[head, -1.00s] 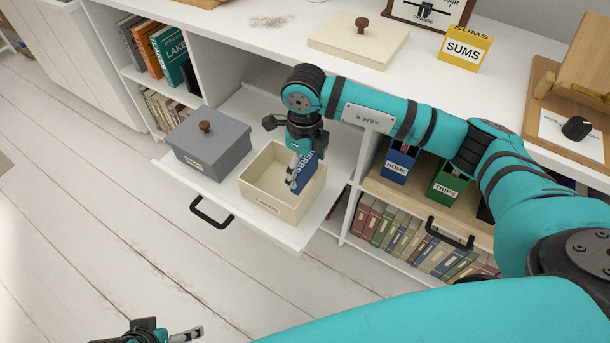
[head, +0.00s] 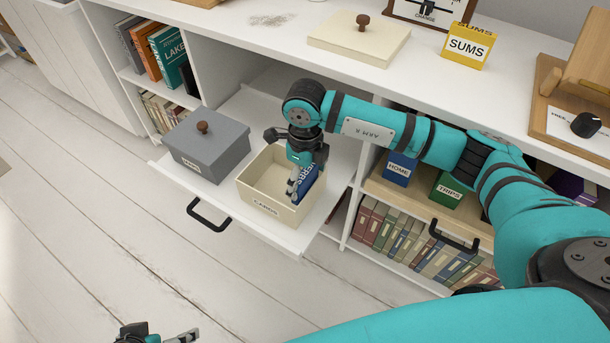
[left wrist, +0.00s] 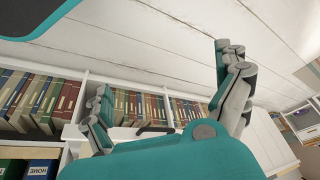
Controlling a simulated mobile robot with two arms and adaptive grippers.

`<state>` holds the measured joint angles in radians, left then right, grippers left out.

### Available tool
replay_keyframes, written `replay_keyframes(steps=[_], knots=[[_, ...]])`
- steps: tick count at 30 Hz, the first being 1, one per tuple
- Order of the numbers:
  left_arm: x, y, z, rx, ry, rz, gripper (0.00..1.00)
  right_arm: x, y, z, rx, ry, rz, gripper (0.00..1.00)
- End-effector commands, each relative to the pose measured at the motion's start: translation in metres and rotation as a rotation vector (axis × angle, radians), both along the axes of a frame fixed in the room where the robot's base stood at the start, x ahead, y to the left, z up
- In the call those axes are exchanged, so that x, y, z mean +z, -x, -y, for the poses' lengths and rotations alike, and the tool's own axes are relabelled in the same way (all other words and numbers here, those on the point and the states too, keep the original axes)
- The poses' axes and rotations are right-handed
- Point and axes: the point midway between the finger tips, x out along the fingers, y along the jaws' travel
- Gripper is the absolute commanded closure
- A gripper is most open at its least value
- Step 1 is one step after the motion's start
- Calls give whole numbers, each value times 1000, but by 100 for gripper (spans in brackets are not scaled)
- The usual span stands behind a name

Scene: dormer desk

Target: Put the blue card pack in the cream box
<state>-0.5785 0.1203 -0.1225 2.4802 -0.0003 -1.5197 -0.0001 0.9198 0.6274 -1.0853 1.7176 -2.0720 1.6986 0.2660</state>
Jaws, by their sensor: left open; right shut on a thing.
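The cream box (head: 258,207), labelled CARDS, stands open on a white pulled-out drawer. My right gripper (head: 297,190) points down into the right side of the box. It is shut on the blue card pack (head: 308,183), which has white lettering reading VERBS. The pack's lower part is inside the box and hidden by its front wall; I cannot tell whether it touches the floor of the box. My left gripper (head: 165,337) shows at the bottom edge of the head view. It also shows in the left wrist view (left wrist: 165,85), with its fingers wide apart and nothing between them.
A grey lidded box (head: 206,150) stands left of the cream box on the drawer (head: 237,221). A cream lid (head: 358,40) lies on the desk top near a yellow SUMS box (head: 467,46). Blue HOME (head: 399,170) and green TRIPS (head: 447,190) boxes stand on the shelf.

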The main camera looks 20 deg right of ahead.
Motion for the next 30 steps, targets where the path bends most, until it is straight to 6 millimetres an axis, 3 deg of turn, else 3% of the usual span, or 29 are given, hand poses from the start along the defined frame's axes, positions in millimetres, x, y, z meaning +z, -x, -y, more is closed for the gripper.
replay_keyframes(steps=[15, 16, 18, 30], knots=[[2, -16, 5, -7, 14, 68, 0, -5, 0, 0, -1, 0, 0, 47], [2, -16, 5, -7, 14, 68, 0, -6, 0, 0, -1, 0, 0, 12], [2, -16, 5, -6, 15, 68, 0, -6, 0, 0, -1, 0, 0, 2], [3, -10, 4, -5, 11, 40, 0, -1, 0, 0, 0, 0, 0, 0]])
